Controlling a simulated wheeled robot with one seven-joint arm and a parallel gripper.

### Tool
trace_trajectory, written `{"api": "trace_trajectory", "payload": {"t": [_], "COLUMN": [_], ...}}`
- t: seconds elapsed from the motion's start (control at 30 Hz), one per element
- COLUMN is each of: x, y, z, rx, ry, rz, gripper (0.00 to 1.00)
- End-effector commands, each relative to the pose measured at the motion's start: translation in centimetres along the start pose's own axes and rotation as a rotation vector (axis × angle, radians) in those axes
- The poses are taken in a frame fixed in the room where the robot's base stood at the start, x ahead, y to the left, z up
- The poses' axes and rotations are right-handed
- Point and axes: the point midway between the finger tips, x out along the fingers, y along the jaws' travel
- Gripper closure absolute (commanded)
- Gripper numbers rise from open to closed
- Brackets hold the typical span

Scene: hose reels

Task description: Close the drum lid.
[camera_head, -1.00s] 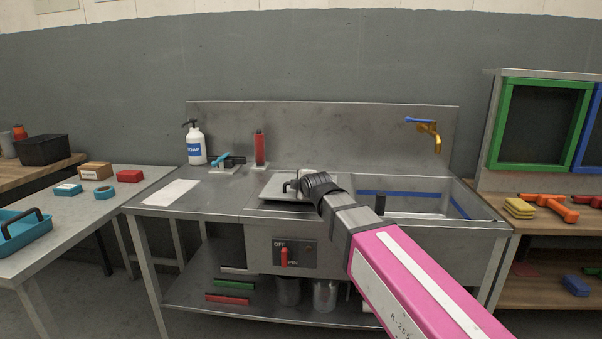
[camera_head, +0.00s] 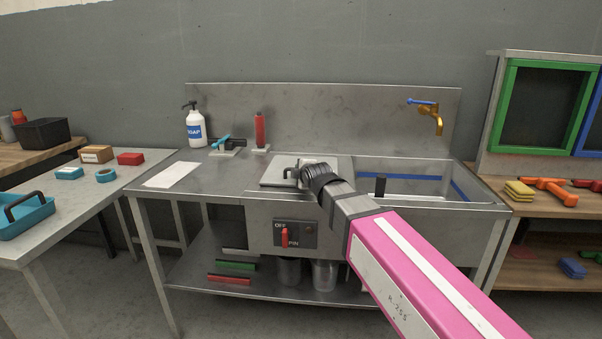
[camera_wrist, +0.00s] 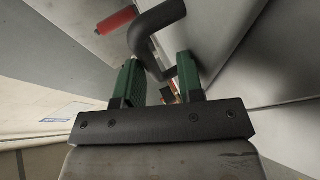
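The drum lid appears to be the square grey metal plate (camera_head: 270,178) on the steel worktop, left of the sink basin. It looks nearly flat, though my gripper and wrist hide part of it. In the wrist view the dark handle (camera_wrist: 160,18) curves down between the green fingertips of my gripper (camera_wrist: 160,78). The fingers stand apart, with visible space around the handle, so they do not look clamped on it. In the head view my fingertips are hidden behind my wrist.
A control panel with a red lever (camera_head: 285,237) is on the unit's front. The sink basin (camera_head: 420,190) lies to the right, with a black upright piece (camera_head: 380,187) at its front. A soap bottle (camera_head: 195,128) and red cylinder (camera_head: 260,130) stand behind left.

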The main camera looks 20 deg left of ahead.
Motion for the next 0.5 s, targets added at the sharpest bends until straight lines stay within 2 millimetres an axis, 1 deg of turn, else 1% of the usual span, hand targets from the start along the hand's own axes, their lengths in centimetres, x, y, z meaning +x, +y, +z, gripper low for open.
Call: {"api": "trace_trajectory", "payload": {"t": [0.03,0.17,0.27,0.37,0.5], "x": [0.1,-0.2,-1.0,-2.4,-4.9], "y": [-0.6,-0.6,-0.6,-0.6,-0.5], "z": [0.1,0.1,0.1,0.1,0.1], "rx": [0.004,0.003,0.003,0.002,0.001], "ry": [-0.005,-0.005,-0.005,-0.004,-0.003], "rz": [-0.023,-0.022,-0.021,-0.018,-0.012], "gripper": [0.6,0.6,0.6,0.6,0.6]}}
